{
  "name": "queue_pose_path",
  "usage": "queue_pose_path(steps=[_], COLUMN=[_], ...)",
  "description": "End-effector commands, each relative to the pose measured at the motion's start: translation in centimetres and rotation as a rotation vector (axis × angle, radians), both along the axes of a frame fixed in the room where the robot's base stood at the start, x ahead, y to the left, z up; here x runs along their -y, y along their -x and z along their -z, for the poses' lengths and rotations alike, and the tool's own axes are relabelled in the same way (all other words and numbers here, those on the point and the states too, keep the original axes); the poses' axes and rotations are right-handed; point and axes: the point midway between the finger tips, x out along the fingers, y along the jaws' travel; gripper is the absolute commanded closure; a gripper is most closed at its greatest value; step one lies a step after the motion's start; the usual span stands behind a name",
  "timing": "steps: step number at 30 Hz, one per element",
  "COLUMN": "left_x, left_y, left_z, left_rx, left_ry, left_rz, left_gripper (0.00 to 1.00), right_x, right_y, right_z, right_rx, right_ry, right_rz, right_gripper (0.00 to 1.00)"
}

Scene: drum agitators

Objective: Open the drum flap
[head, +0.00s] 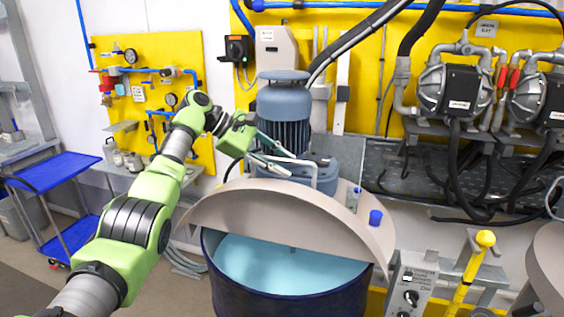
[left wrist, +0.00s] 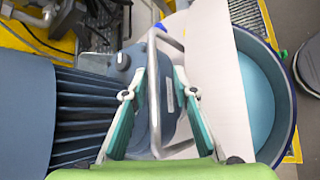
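The dark blue drum (head: 230,291) stands at the centre of the head view. Its beige flap (head: 300,212) is raised and tilted, and light blue liquid shows below it; the flap also shows in the left wrist view (left wrist: 222,75). My left gripper (head: 282,165) is behind the flap, beside the agitator motor (head: 284,108). In the left wrist view its fingers (left wrist: 159,65) are spread apart, with a bent metal tube handle (left wrist: 181,45) between and beyond them. I see no grip on the handle. My right gripper is not in view.
The motor stands close to my left gripper. A blue cap (head: 375,217) and a small bottle (head: 353,199) are on the lid's right. A control box (head: 411,287) and a yellow lever (head: 471,268) stand right of the drum. Pumps (head: 452,90) hang behind.

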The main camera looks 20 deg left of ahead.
Motion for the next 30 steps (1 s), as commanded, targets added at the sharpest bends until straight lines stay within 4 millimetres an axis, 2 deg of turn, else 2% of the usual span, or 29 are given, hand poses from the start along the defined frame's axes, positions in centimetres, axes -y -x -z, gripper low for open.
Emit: queue_pose_path(steps=[11,24,30], left_x=[-0.6,-6.7,-8.3], left_y=[0.2,3.1,3.9], left_z=[-0.6,-5.7,-7.1], left_rx=[0.004,0.004,0.002], left_ry=[0.0,0.0,0.0], left_rz=[-0.002,-0.003,-0.001], left_gripper=[0.74,0.74,0.74], right_x=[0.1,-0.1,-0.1], right_y=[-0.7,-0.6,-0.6], right_z=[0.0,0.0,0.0], right_rx=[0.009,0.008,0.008], right_ry=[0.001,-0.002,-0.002], right_rz=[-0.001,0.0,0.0], right_gripper=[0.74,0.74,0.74])
